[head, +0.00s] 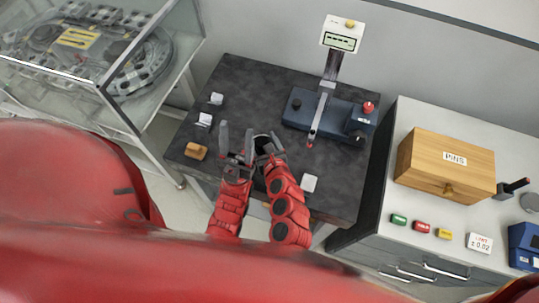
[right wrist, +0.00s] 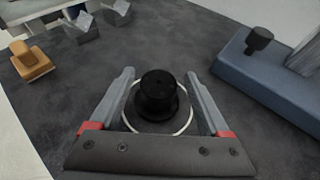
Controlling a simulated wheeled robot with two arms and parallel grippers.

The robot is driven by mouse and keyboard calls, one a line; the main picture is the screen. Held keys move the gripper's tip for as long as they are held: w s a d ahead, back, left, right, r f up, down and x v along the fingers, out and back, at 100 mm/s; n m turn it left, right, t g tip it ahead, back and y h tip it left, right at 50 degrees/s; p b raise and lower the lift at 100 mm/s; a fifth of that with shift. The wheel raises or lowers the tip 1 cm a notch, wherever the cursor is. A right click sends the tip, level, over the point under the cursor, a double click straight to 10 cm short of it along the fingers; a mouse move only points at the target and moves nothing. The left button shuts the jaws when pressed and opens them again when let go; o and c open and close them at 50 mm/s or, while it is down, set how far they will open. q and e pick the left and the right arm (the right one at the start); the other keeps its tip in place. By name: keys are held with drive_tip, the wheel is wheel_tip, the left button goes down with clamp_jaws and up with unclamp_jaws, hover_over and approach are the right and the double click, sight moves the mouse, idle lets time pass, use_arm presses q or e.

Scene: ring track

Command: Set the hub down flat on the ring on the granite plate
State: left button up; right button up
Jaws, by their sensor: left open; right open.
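The black hub (right wrist: 158,92) stands upright in the right wrist view, inside the thin pale outline of the ring (right wrist: 187,126) on the dark granite plate (head: 258,85). Whether its base sits fully flat cannot be told. My right gripper (right wrist: 160,74) is open, its two fingers on either side of the hub with a gap at each side. In the head view my right gripper (head: 267,145) largely hides the hub. My left gripper (head: 237,143) is open and empty just left of it.
A blue gauge stand (head: 328,115) with a display (head: 341,40) stands at the back right of the plate. Small pale blocks (head: 205,119) and an orange-brown block (head: 196,151) lie at left. A white card (head: 310,183) lies at front right. A glass case (head: 150,85) borders the left.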

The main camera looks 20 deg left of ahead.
drive_tip(key=v, duration=0.8)
drive_tip(key=shift+s+r, duration=0.1)
drive_tip(key=shift+s+d+r, duration=0.15)
drive_tip(key=shift+s+d, duration=0.2)
drive_tip(key=shift+d, duration=0.1)
